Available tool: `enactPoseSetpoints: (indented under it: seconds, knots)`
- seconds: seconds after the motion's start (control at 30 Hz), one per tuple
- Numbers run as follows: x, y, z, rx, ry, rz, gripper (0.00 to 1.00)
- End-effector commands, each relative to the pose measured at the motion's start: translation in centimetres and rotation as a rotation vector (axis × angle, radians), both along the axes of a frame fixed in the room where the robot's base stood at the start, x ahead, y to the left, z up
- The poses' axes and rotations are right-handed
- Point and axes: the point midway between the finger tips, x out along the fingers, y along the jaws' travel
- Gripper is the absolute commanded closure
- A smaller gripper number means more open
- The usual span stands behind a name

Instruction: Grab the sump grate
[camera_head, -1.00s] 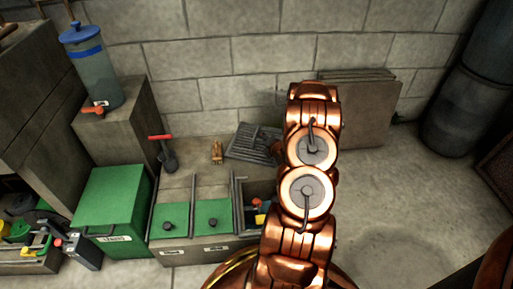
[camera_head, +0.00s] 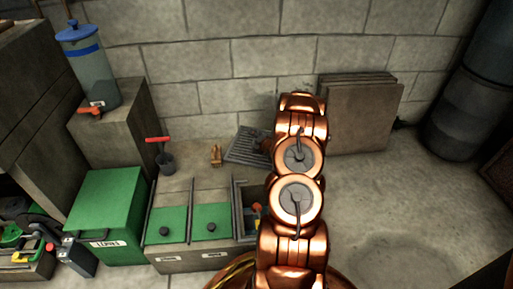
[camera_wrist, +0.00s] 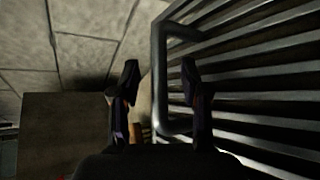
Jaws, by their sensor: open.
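The sump grate (camera_head: 243,144), a dark slatted metal panel, is by the block wall behind the green-lidded bins in the head view. My arm hides its right part. In the wrist view the grate (camera_wrist: 255,75) fills the right side, with a dark bar handle (camera_wrist: 158,85) on its left edge. My gripper (camera_wrist: 160,75) is open, with one fingertip on each side of the handle bar in the picture. I cannot tell whether the fingers touch it or how deep they reach. In the head view my gripper is mostly hidden behind my arm.
A small wooden piece (camera_head: 215,155) and a grey cup with a red-handled tool (camera_head: 165,162) stand left of the grate. A green box (camera_head: 105,210) and a blue-lidded container (camera_head: 88,65) are further left. Stacked panels (camera_head: 358,115) lean on the wall at right.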

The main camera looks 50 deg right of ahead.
Motion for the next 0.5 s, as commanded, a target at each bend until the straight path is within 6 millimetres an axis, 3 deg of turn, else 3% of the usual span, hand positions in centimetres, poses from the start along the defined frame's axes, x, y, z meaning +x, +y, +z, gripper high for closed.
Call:
enactPoseSetpoints:
  seconds: [0.13,0.5]
  knots:
    - [-0.03,0.03,0.02,0.000,0.000,0.000,0.57]
    - [-0.05,0.03,-0.01,0.000,0.000,0.000,0.95]
